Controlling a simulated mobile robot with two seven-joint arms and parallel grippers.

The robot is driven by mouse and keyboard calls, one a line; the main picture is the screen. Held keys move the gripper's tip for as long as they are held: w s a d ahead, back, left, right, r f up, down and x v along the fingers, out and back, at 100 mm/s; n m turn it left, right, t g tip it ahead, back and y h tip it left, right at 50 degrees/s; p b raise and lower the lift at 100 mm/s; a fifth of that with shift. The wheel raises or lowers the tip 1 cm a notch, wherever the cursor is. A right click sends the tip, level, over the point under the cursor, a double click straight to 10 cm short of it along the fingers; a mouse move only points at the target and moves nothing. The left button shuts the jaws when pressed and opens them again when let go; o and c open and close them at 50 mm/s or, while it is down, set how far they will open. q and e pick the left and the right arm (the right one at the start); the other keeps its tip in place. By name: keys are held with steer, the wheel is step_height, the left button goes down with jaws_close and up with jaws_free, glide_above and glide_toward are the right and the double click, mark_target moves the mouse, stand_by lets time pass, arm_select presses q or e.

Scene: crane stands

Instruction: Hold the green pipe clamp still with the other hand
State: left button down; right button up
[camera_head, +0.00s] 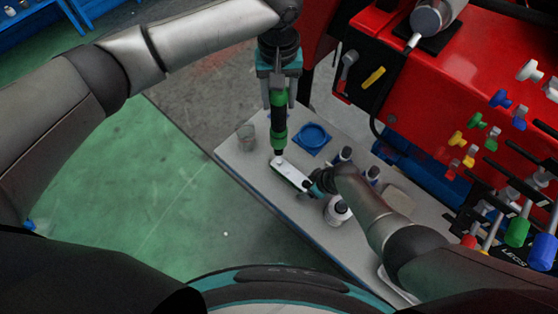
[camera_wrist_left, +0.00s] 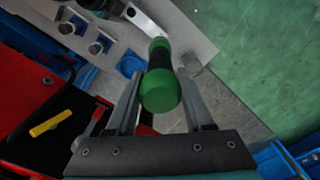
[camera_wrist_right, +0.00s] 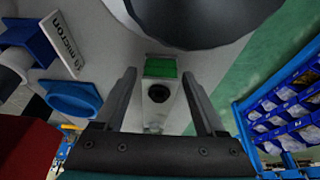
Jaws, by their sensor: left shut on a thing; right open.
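The green pipe clamp (camera_head: 291,174) appears to be the pale bar with a green edge on the grey bench. In the right wrist view a green block (camera_wrist_right: 160,67) and a pale part with a dark round hole (camera_wrist_right: 158,92) lie between the fingers. My right gripper (camera_head: 308,185) is open at the bar's near end; contact is unclear. My left gripper (camera_head: 278,90) is shut on a green and black tool (camera_head: 278,122), held upright with its lower end at the bar's far end. The tool's green end (camera_wrist_left: 160,91) shows in the left wrist view.
A blue dish (camera_head: 313,137) and a clear cup (camera_head: 247,137) stand near the tool. A white bottle (camera_head: 338,210) stands close to my right gripper. Green floor lies left of the bench.

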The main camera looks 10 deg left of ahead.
steer(key=shift+w+f, duration=0.1)
steer(key=shift+f, duration=0.15)
stand_by(0.3)
jaws_close()
stand_by(0.5)
stand_by(1.0)
